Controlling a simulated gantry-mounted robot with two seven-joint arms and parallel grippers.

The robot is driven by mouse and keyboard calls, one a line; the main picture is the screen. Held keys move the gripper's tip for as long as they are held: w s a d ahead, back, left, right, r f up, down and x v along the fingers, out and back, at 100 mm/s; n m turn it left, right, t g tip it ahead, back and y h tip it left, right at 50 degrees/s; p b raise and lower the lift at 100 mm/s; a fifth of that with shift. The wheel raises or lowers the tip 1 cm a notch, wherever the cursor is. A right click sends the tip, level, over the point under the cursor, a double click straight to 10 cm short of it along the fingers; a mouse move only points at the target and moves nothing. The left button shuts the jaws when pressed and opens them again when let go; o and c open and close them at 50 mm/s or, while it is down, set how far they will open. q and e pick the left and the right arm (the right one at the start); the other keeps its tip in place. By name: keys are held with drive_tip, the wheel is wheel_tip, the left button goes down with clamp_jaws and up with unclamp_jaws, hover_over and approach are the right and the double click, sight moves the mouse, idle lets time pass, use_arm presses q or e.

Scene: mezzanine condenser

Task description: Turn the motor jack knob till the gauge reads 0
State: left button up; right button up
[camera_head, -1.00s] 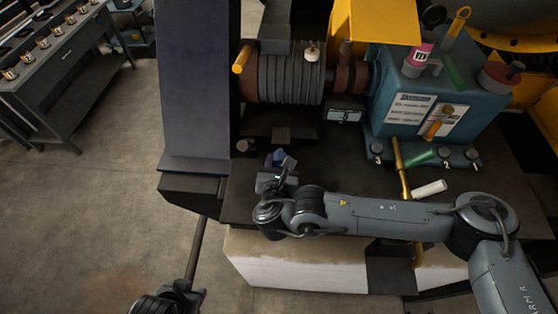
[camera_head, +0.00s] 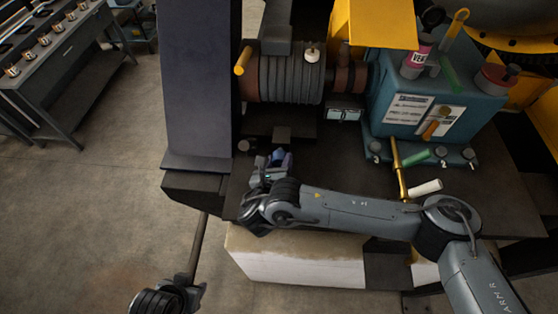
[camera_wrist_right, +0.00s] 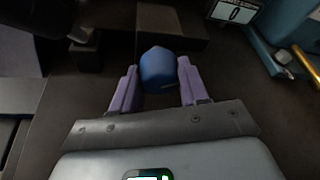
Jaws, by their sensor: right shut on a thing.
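The motor jack knob is a small blue rounded knob (camera_wrist_right: 159,70) in front of the motor, between the lilac fingers of my right gripper (camera_wrist_right: 158,85). These fingers are shut on its sides. In the head view my right gripper (camera_head: 272,166) is at the front of the dark base plate, mostly hiding the knob.
The ribbed motor (camera_head: 290,78) and teal pump housing (camera_head: 430,95) stand behind my right arm. A dark column (camera_head: 198,85) rises to the left. A brass rod (camera_head: 398,170) and a white cylinder (camera_head: 424,188) are near my forearm. Open floor lies at left.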

drive_tip(key=o, duration=1)
drive_tip(key=shift+c, duration=0.2)
drive_tip(key=shift+o, duration=0.4)
drive_tip(key=v, duration=1)
drive_tip(key=shift+s+r, duration=0.2)
drive_tip(key=shift+s, duration=0.15)
